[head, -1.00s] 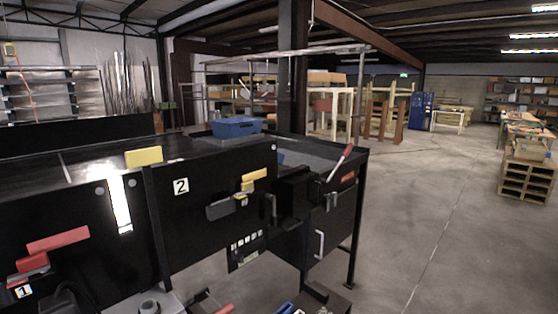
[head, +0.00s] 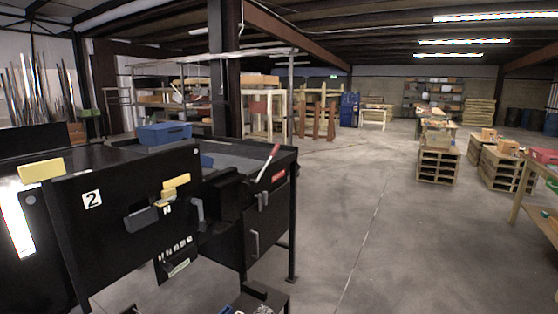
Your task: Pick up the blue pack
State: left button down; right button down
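Several blue things are in the head view, and I cannot tell which is the blue pack. A blue tray-like box (head: 164,133) sits on top of the black conveyor (head: 100,168) at the left. A smaller blue thing (head: 206,161) shows on the conveyor bed to its right, partly hidden by the black side panel. A small blue edge (head: 226,309) shows at the bottom, on a low dark surface, mostly cut off by the frame. Neither of my grippers is in view.
The conveyor's panel carries a yellow block (head: 41,170), a yellow handle (head: 175,186) and a red-tipped lever (head: 268,162). Open concrete floor (head: 370,220) lies to the right. Pallet stacks (head: 437,164) and a wooden table (head: 535,208) stand at the right.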

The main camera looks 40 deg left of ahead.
aim_at(208, 162)
jog(key=z, duration=0.2)
jog(key=i, duration=1.3)
jog(key=u, duration=2.5)
